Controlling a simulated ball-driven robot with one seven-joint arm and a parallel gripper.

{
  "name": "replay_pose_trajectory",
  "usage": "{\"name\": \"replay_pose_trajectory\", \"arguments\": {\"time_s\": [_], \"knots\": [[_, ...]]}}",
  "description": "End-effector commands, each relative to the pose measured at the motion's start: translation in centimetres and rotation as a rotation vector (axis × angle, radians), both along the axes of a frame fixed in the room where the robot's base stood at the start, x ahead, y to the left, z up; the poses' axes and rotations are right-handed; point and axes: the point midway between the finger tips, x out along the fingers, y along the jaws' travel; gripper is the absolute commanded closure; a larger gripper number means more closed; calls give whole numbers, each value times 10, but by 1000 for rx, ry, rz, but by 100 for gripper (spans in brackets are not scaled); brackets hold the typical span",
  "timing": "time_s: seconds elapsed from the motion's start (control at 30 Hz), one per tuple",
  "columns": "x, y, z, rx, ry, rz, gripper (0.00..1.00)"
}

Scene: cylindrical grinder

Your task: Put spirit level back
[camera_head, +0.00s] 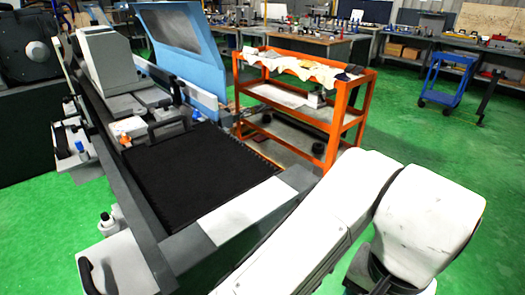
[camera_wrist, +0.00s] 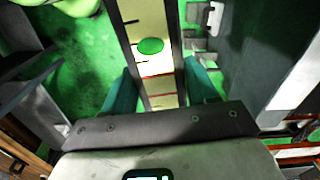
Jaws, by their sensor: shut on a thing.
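In the wrist view, my gripper (camera_wrist: 162,88) has its two teal fingers on either side of the spirit level (camera_wrist: 151,62), shut on it. The level is a long pale yellow bar with dark edges and a green oval spot. It runs from the gripper up past the top of the picture, so its far end is out of view. Green floor shows on both sides of it. In the head view my gripper and the level do not show; only my white arm is seen at lower right.
The grinder (camera_head: 195,168) with its black bed and blue guard (camera_head: 186,45) fills the left of the head view. An orange cart (camera_head: 333,135) with cloths on top stands beside it. A blue trolley (camera_head: 445,80) and workbenches stand behind. Green floor is clear at right.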

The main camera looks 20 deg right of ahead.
Motion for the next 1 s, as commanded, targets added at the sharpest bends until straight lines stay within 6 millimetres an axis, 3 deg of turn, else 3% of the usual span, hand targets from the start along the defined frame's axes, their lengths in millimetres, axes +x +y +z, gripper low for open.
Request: {"name": "replay_pose_trajectory", "arguments": {"time_s": [0.27,0.37,0.57,0.7,0.9,1.0], "knots": [[46,-8,-27,-2,4,207,100],[71,-9,-46,-2,7,328,100],[125,2,-111,-1,11,634,100],[148,15,-169,-2,12,832,100],[155,31,-236,-1,8,1009,100],[154,35,-257,-1,6,1057,100]]}}
